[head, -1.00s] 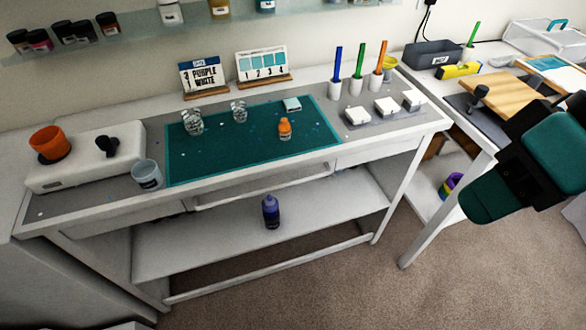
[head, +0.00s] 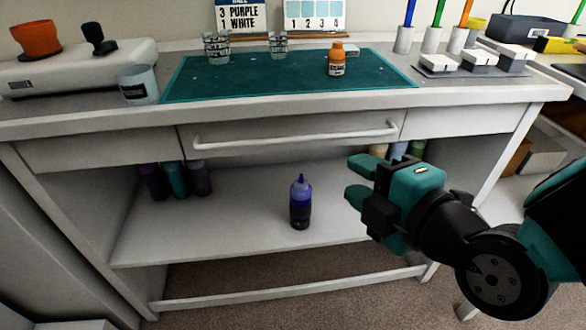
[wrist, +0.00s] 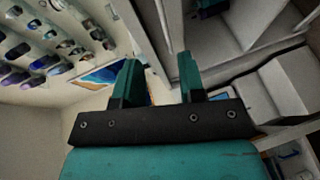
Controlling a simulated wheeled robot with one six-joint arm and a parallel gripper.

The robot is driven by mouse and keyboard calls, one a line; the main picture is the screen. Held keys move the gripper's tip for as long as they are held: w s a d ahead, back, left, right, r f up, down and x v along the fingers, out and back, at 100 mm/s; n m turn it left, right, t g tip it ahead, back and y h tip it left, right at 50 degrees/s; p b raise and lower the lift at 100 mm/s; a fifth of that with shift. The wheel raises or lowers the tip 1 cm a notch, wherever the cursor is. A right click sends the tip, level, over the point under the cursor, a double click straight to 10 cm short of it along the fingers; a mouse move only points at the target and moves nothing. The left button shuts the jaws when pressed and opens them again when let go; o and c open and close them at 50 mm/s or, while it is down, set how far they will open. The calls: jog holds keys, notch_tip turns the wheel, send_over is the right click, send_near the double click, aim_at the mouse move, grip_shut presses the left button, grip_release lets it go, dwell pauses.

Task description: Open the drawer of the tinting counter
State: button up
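The tinting counter (head: 60,122) is white, with a green mat on its top. Its drawer (head: 240,143) sits under the middle of the top, flush with the front, and looks closed. A long white bar handle (head: 295,137) runs across the drawer front. My gripper (head: 352,180) is in front of the counter, below and right of the handle, and does not touch it. Its two green fingers are apart with nothing between them. The wrist view also shows the gripper's fingers (wrist: 157,78) spread; I cannot make out the handle there.
A purple bottle (head: 300,203) stands on the lower shelf (head: 235,215), with several more bottles at the back. A scale (head: 75,70) and a grey cup (head: 138,85) stand at left.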

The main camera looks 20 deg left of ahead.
aim_at(295, 140)
jog(key=shift+n, duration=0.3)
jog(key=p+x, duration=0.3)
jog(key=x, duration=1.4)
jog(key=shift+w+a+f, duration=0.1)
jog(key=shift+w+a, duration=0.05)
jog(key=shift+a, duration=0.2)
grip_shut()
